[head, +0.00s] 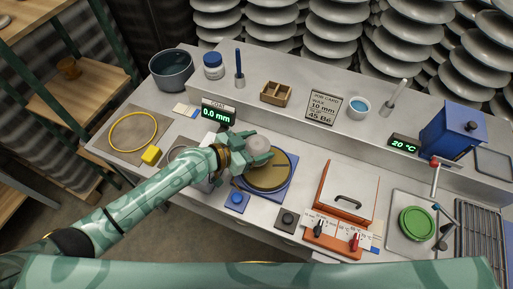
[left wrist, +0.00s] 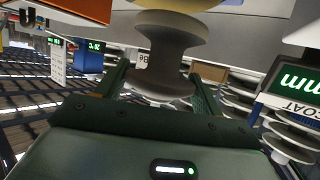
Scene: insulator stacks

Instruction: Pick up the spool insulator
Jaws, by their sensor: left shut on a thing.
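The spool insulator (head: 258,145) is grey and rounded in the head view, at the left back edge of a round gold-brown plate (head: 268,177) on a blue base. In the left wrist view the spool (left wrist: 172,48) shows wide flanges and a narrower waist. My left gripper (head: 247,152) is shut on it, with one finger on each side in the wrist view (left wrist: 163,85). I cannot tell whether the spool touches the plate. My right gripper is not in view.
A display reading 0.0 mm (head: 218,113) stands close behind my left gripper. A yellow ring (head: 133,131) lies at the left. An orange-sided box with a handle (head: 347,192), a green disc (head: 417,223) and a blue container (head: 453,130) are at the right.

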